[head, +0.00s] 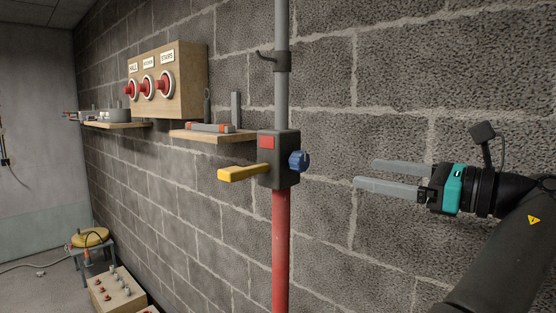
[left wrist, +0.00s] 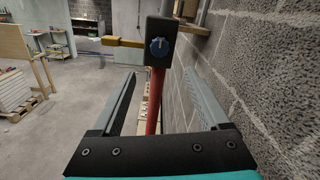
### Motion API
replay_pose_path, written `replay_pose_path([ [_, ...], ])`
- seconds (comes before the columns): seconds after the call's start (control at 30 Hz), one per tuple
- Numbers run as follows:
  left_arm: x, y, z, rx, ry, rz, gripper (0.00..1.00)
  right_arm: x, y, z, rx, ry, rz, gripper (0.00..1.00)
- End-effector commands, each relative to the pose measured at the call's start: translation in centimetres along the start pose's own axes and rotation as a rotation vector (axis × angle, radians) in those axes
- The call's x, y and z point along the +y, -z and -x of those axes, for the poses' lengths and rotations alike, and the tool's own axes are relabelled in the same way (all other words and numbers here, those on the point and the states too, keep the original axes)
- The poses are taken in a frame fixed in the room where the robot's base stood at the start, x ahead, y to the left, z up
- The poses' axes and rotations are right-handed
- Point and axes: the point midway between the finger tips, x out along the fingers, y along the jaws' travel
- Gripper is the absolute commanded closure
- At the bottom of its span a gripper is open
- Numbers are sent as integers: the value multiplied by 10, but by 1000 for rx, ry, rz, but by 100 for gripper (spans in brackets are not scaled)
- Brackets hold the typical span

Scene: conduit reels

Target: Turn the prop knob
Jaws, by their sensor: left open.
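The blue prop knob (head: 299,161) sits on the right side of a dark box (head: 287,179) on an upright prop, grey tube (head: 282,85) above and red tube (head: 281,245) below. A yellow lever (head: 240,173) sticks out on the opposite side. My left gripper (head: 364,173) is open and empty, to the right of the knob and apart from it, fingers pointing toward it. In the left wrist view the knob (left wrist: 159,47) faces me with a pale mark on it, beyond and above the fingertips. My right gripper is not in view.
A block wall runs close behind the prop. Two wooden shelves (head: 213,137) and a wooden box with red buttons (head: 166,84) are on it to the left. A crate (head: 117,291) and a stool (head: 89,248) stand on the floor. Between gripper and knob the space is clear.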

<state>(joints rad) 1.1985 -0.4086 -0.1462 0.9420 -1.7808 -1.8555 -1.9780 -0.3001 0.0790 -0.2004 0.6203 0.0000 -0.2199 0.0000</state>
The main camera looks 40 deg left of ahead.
Motion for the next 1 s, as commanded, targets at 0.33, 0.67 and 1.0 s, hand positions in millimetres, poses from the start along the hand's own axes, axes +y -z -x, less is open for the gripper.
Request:
replay_pose_path([
  [0.33,1,-2,-26,2,-5,0,21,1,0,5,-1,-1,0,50],
  [0.67,1,-4,-96,-3,-6,-1,21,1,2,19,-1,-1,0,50],
  [1.0,1,-3,-146,-2,-4,-1,21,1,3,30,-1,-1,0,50],
])
